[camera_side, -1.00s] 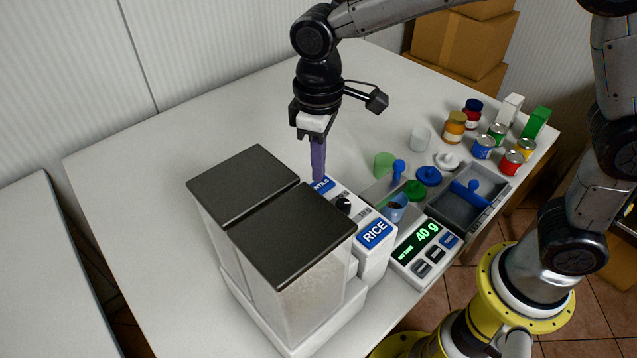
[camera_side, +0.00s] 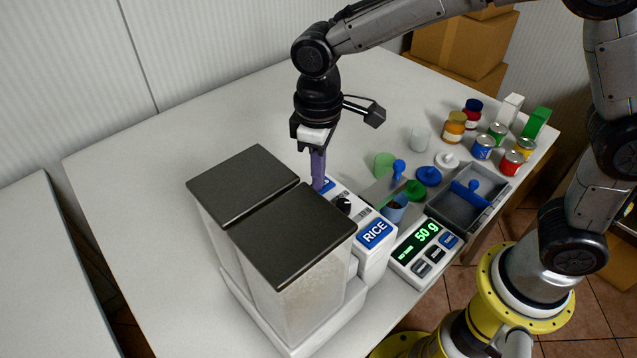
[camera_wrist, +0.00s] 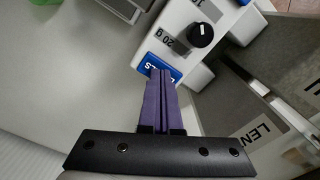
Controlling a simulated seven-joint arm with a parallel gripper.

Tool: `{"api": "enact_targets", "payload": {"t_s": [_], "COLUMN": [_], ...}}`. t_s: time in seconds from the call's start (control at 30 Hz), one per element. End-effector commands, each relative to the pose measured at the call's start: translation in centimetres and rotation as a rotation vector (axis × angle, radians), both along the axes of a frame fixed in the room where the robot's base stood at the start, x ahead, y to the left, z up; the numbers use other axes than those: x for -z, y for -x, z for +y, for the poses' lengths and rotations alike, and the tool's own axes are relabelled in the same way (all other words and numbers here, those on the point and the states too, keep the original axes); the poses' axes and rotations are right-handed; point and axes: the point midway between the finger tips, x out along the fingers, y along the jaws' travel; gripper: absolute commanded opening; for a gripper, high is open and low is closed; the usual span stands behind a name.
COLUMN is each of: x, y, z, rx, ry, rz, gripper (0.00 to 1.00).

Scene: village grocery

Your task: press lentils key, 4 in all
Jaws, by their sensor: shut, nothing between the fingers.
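The dispenser (camera_side: 272,233) with two dark-lidded clear bins stands on the table. Its blue lentils key (camera_side: 328,184) is mostly hidden by my gripper (camera_side: 318,186). In the wrist view the lentils key (camera_wrist: 157,67) shows just beyond my gripper (camera_wrist: 160,75). My purple fingers are shut with nothing between them, and their tips are at the key; whether they press it I cannot tell. The blue RICE key (camera_side: 375,233) is nearer the front. The scale (camera_side: 425,252) reads 50 g.
A black knob (camera_wrist: 200,34) sits near a "20 g" mark. A grey tray (camera_side: 490,215) with a blue scoop, loose lids (camera_side: 429,176), jars and cans (camera_side: 483,147) stand to the right. The table behind and left of the dispenser is clear.

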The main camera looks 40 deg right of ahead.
Motion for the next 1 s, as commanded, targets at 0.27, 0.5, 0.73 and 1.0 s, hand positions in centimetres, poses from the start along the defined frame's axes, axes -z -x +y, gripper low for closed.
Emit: {"api": "enact_targets", "payload": {"t_s": [0.27, 0.5, 0.73, 1.0], "x": [-0.5, -2.1, -2.2, -2.2], "y": [0.0, 0.0, 0.0, 0.0], "z": [0.0, 0.0, 0.0, 0.0], "rx": [0.000, 0.000, 0.000, 0.000], "ry": [0.001, -0.001, 0.001, 0.001], "rz": [0.001, -0.001, 0.001, 0.001], "gripper": [0.00, 0.00, 0.00, 0.00]}}
